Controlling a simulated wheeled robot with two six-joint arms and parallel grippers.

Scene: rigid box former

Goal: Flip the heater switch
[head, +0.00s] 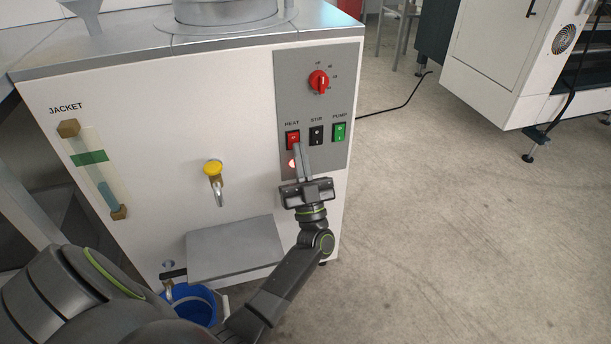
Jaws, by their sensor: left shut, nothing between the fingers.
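The heater switch (292,140) is a red rocker under the label HEAT on the grey control panel (326,60) of a white machine. A red light (292,163) glows just below it. My left gripper (298,148) is shut and empty, pointing up the panel. Its fingertips are at the lower right edge of the red switch; I cannot tell whether they touch it. The fingers partly cover the area beside the light. My right gripper is not in view.
A black STIR switch (316,136) and a green PUMP switch (339,132) sit close to the right. A red knob (319,82) is above. A yellow-handled tap (213,168), a grey shelf (235,250) and a blue bucket (193,306) are left and below.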

